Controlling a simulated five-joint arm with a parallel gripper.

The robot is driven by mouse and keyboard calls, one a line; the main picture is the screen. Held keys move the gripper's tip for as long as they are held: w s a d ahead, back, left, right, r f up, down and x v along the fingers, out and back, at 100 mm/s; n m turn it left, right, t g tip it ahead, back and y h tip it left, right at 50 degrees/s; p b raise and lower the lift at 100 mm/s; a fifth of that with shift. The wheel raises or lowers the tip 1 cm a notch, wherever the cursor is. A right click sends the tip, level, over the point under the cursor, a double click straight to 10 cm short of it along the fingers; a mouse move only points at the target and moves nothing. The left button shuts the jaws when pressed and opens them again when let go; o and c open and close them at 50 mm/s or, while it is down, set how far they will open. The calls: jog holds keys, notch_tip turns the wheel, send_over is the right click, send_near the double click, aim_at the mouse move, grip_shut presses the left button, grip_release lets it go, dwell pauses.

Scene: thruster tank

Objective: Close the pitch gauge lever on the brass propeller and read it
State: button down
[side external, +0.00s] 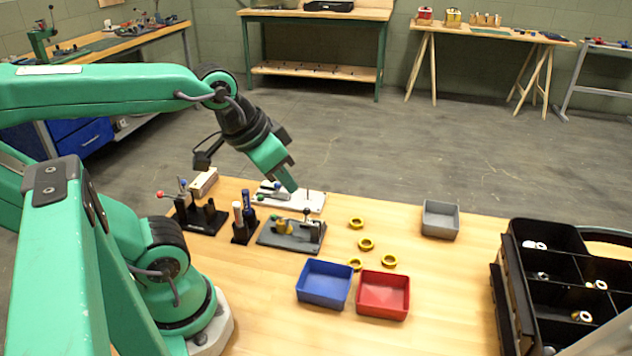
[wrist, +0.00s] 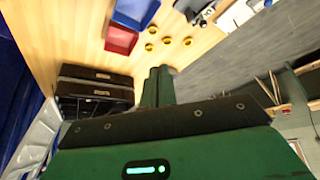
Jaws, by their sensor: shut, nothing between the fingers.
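A small brass-coloured part (side external: 284,228), which looks like the propeller, sits on a dark grey plate (side external: 297,244) near the middle of the bench. A dark upright post (side external: 308,217) and a green knob (side external: 274,217) stand on the same plate. The lever is too small to make out, so I cannot tell its position or any reading. In the wrist view only part of a dark fixture (wrist: 190,7) shows at the top edge. My gripper (side external: 292,188) is shut and empty, above and behind the plate, over the white board. Its fingers also show in the wrist view (wrist: 157,72).
A white board (side external: 315,200) with a knobbed fixture lies behind the plate. A black fixture (side external: 205,220) with red and blue knobs and a holder (side external: 245,233) stand left. Several brass rings (side external: 366,244), blue (side external: 323,300), red (side external: 383,313) and grey (side external: 440,230) bins lie right.

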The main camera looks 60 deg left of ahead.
jog(key=w+a+f+n+g, duration=0.2)
jog(key=a+n, duration=0.5)
jog(key=n, duration=0.5)
jog(key=w+a+f+n+g, duration=0.2)
jog(key=w+a+n+g, duration=0.2)
jog(key=a+n, duration=0.4)
jog(key=w+n, duration=0.1)
jog(key=n, duration=0.4)
jog(key=shift+w+a+f, duration=0.2)
jog(key=shift+w+a, duration=0.1)
jog(key=shift+w, duration=0.1)
notch_tip(320, 180, down, 11)
jog(key=w+d, duration=0.1)
jog(key=d, duration=0.2)
